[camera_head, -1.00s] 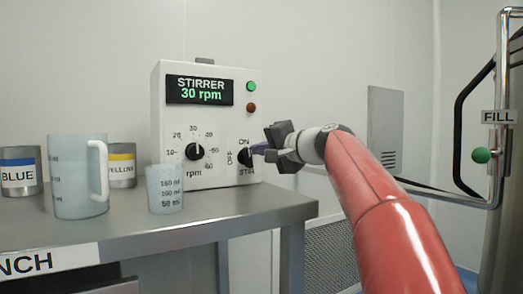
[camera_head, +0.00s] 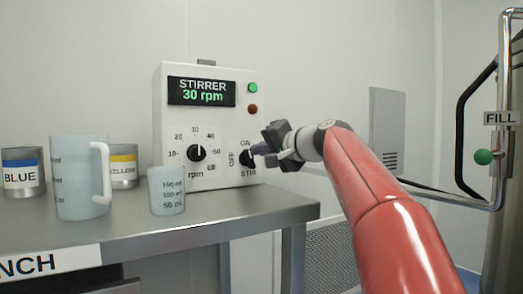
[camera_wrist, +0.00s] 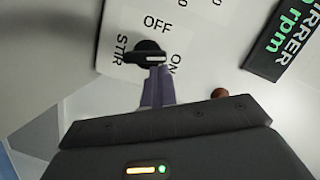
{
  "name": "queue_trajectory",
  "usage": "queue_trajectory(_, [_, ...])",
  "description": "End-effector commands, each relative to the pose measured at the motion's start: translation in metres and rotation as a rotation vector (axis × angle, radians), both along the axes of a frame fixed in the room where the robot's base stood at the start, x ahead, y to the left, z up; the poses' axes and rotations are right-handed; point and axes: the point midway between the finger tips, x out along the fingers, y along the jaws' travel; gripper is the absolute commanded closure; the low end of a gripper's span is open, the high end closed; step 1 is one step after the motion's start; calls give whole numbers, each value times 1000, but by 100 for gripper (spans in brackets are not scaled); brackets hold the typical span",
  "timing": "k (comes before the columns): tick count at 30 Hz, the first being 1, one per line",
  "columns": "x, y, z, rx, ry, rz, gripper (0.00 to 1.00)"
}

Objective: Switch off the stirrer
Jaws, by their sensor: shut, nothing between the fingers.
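The stirrer control box (camera_head: 172,120) stands on the bench, its display (camera_head: 201,92) reading "STIRRER 30 rpm". Its small black ON/OFF knob (camera_head: 247,159) is at the lower right of the panel, with ON above and OFF to the left. In the wrist view the knob (camera_wrist: 150,47) has a white mark lying along the line towards ON. My gripper (camera_head: 259,150) is shut and empty, its fingertips at the knob's right side in the head view. In the wrist view the fingertips (camera_wrist: 157,72) overlap the knob's edge; I cannot tell whether they touch.
The rpm knob (camera_head: 196,153) is left of the switch. A green lamp (camera_head: 253,88) and a dull red one (camera_head: 252,109) sit above. A small beaker (camera_head: 167,190), a jug (camera_head: 80,180) and two cans stand on the bench (camera_head: 240,211) to the left.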

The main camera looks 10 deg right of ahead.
Motion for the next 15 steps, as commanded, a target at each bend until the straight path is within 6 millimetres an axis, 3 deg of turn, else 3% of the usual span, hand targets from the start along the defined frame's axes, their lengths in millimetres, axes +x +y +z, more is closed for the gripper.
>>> queue_trajectory(15, [-1,3,2,-101,-33,1,100])
